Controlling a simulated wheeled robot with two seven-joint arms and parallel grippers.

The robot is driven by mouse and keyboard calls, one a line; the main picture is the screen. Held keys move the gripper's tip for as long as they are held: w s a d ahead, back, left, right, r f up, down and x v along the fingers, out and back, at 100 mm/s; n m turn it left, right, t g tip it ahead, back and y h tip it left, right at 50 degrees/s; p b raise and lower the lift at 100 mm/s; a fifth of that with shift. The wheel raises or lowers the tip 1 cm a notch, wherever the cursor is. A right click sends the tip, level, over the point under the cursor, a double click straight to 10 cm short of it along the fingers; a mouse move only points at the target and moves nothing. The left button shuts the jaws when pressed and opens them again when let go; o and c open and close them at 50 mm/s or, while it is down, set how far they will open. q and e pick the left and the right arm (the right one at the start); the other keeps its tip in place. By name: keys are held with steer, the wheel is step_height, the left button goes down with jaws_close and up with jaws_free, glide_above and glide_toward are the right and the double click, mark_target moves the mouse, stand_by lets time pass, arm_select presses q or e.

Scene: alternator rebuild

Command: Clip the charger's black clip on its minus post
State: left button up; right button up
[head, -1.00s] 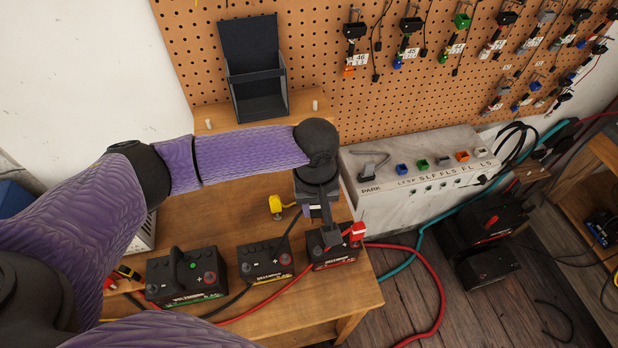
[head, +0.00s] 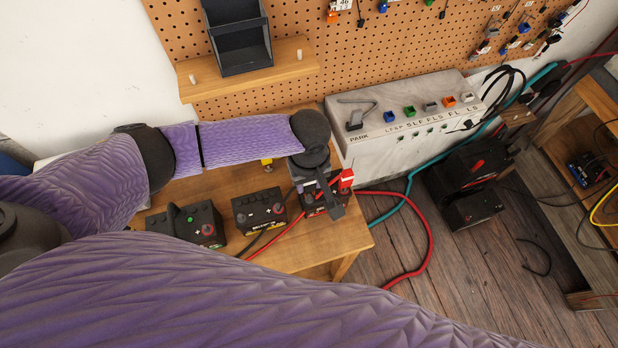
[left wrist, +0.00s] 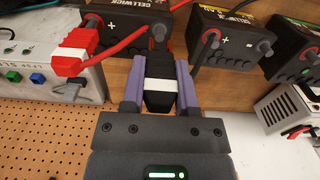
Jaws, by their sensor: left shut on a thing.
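My left gripper (head: 330,203) is over the rightmost battery (head: 322,210) on the bench. In the left wrist view its purple fingers (left wrist: 160,84) are shut on the black clip (left wrist: 160,98), which has a white band. The clip's nose points at the dark minus post (left wrist: 159,32) of the Cellwick battery (left wrist: 130,12) and reaches it or nearly so; I cannot tell if its jaws are around the post. The red clip (left wrist: 75,50) with a white band sits at the plus-post side of the same battery; the head view shows it too (head: 346,179). My right gripper is out of view.
Two more batteries, a middle one (head: 260,208) and a left one (head: 187,225), stand to the left on the bench (head: 290,255). A red cable (head: 428,235) hangs over the bench's right edge. A grey switch box (head: 400,115) stands behind. My purple arm covers the front.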

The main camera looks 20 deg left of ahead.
arm_select(q)
steer(key=shift+f+b, duration=0.65)
steer(key=shift+f, duration=0.45)
steer(key=o, duration=1)
steer(key=shift+c, duration=0.2)
step_height(320, 180, up, 9)
steer(key=p, duration=1)
steer(key=shift+f, duration=0.25)
